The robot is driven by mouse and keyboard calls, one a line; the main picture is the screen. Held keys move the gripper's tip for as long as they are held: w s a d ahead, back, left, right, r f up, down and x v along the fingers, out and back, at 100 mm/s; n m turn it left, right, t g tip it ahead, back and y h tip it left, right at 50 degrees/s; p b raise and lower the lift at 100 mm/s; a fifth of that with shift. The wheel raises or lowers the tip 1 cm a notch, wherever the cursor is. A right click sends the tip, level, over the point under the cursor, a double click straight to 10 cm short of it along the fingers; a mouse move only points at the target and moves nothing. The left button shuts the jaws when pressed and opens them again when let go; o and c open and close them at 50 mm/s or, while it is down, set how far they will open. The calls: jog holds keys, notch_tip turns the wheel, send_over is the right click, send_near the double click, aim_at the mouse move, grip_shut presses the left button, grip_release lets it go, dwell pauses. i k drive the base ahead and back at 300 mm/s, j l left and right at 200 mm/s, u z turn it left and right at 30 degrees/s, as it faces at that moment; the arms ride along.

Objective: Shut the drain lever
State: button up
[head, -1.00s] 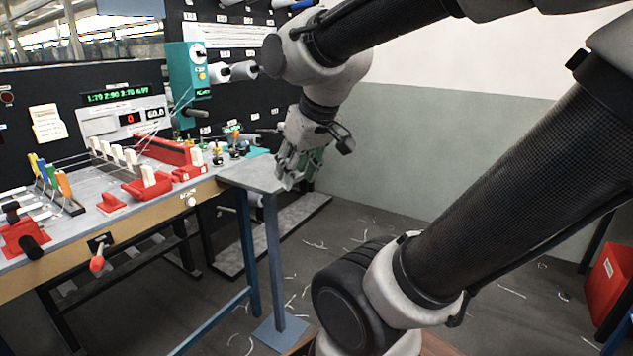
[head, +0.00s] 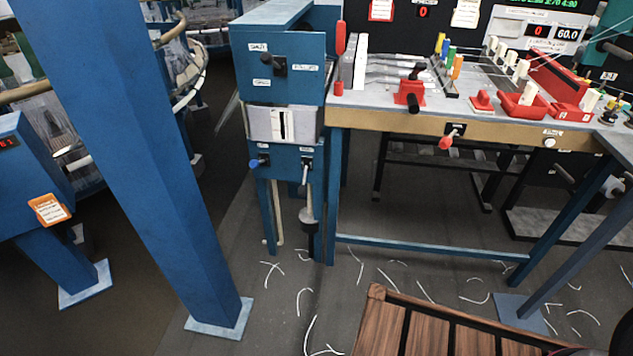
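A blue cabinet (head: 285,90) stands left of centre, beside the workbench. Its lower panel carries a lever with a pale handle (head: 304,175) pointing down and a lever with a blue knob (head: 261,162) to its left. Small labels sit above them, too small to read, so I cannot tell for sure which is the drain lever. A dark cup-like part (head: 308,215) hangs below the pale handle. A black knob (head: 280,65) sits on the upper panel. My gripper is not in the current view.
A thick blue post (head: 165,170) stands in front, left of the cabinet. The workbench (head: 470,125) with red fixtures and a red-knobbed lever (head: 447,141) is to the right. A slatted wooden surface (head: 430,330) fills the lower right. Thread scraps lie on the floor.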

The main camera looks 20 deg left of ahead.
aim_at(302, 191)
jog(key=u, duration=1.2)
